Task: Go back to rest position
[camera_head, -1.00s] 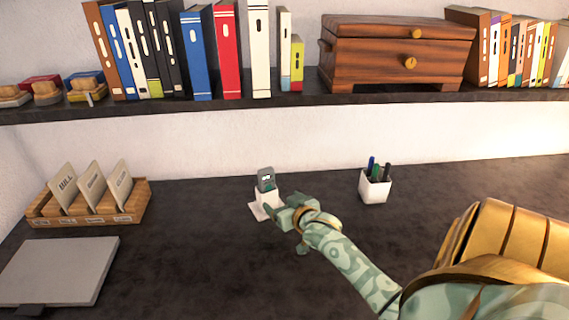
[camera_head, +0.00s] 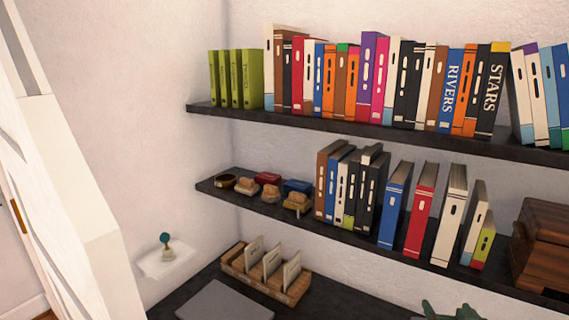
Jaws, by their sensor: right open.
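The rest of that arm is cut off by the frame. My left gripper is not in view.
A dark lower shelf (camera_head: 335,238) and an upper shelf (camera_head: 300,117) hold books; a wooden chest (camera_head: 545,250) stands at right. Below are a card tray (camera_head: 290,291), a grey flat slab (camera_head: 222,301) and the dark desk. A white sloped beam (camera_head: 75,200) stands at left.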

